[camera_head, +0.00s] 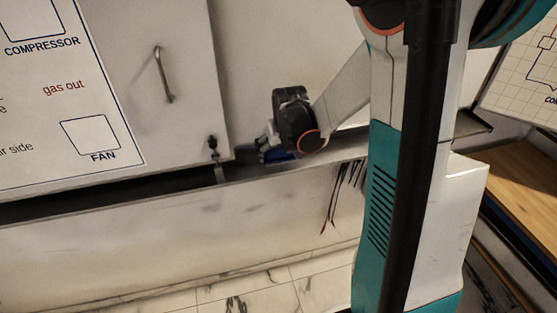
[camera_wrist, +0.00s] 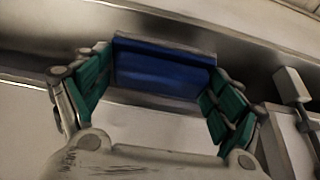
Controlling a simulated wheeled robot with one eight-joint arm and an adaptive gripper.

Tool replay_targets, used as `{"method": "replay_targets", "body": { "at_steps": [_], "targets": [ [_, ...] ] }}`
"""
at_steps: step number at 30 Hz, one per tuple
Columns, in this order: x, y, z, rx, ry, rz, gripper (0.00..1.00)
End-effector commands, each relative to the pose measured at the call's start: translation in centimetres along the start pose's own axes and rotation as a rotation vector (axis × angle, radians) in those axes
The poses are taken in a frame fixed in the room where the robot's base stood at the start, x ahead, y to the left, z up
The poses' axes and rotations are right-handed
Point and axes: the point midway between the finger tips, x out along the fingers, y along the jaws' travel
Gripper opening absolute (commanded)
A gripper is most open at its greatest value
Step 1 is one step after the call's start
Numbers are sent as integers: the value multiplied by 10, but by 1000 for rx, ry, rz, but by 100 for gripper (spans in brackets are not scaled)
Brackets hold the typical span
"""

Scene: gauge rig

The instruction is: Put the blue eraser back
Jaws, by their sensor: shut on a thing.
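The blue eraser (camera_wrist: 163,68) is a dark blue block between the two green-padded fingers of my gripper (camera_wrist: 158,88) in the wrist view. My gripper is shut on it, with one finger at each end. In the head view a small part of the blue eraser (camera_head: 281,155) shows beside my gripper (camera_head: 268,148), low in front of the white panel and close to the ledge. My wrist hides the rest of it. The grey ledge (camera_wrist: 258,62) runs behind the eraser in the wrist view. I cannot tell whether the eraser touches the ledge.
A white cabinet door with a metal handle (camera_head: 164,75) stands at left of my gripper. A labelled diagram board (camera_head: 70,90) covers its left part. A small dark fitting (camera_head: 213,145) is at the door's lower edge. Several dark wires (camera_head: 340,190) hang below the ledge.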

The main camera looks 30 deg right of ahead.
Motion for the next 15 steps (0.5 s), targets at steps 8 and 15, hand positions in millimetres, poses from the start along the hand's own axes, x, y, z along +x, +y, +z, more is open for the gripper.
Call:
{"method": "replay_targets", "body": {
  "at_steps": [8, 15],
  "targets": [
    [30, 0, 12, 0, 0, 0, 67],
    [34, 0, 14, 0, 0, 0, 67]
  ]
}}
